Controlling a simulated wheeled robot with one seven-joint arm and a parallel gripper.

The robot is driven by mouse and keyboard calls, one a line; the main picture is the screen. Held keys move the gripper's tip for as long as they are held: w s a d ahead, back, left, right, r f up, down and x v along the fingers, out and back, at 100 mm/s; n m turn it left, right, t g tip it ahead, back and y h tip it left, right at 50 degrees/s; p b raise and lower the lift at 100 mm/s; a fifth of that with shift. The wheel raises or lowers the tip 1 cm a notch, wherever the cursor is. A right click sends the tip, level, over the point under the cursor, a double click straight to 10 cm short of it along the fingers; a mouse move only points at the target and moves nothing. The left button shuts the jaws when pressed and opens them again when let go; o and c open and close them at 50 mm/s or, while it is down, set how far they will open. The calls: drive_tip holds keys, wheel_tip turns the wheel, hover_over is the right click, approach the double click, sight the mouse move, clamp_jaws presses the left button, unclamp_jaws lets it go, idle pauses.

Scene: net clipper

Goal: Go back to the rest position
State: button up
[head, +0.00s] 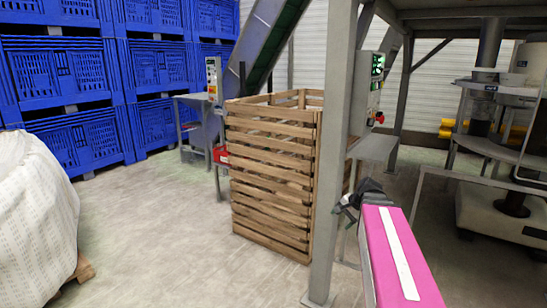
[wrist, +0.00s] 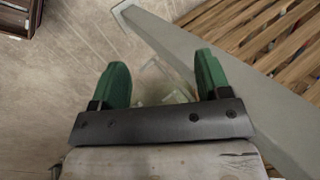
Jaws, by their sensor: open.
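My gripper (wrist: 161,68) shows in the wrist view with its two green fingers spread wide apart. Nothing is held between them. Below it are the floor and a grey steel post (wrist: 185,50) that runs diagonally across the picture. In the head view my gripper (head: 345,206) is a small dark shape just right of the grey post (head: 333,150). Its fingers are too small there to make out clearly.
A slatted wooden crate (head: 270,180) stands left of the post; its slats also show in the wrist view (wrist: 265,35). Blue plastic crates (head: 75,130) are stacked at the left. A white bulk bag (head: 35,220) stands at the left edge. The middle floor (head: 150,215) is clear.

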drive_tip(key=s+a+f+n+g+h, duration=0.1)
drive_tip(key=s+a+f+n, duration=0.3)
drive_tip(key=f, duration=0.4)
drive_tip(key=s+a+f+n+g+h, duration=0.2)
drive_tip(key=s+f+n, duration=0.3)
drive_tip(key=f, duration=0.3)
drive_tip(key=shift+s+a+g+h, duration=0.3)
drive_tip(key=shift+s+a+h, duration=0.2)
drive_tip(key=shift+a+h, duration=0.35)
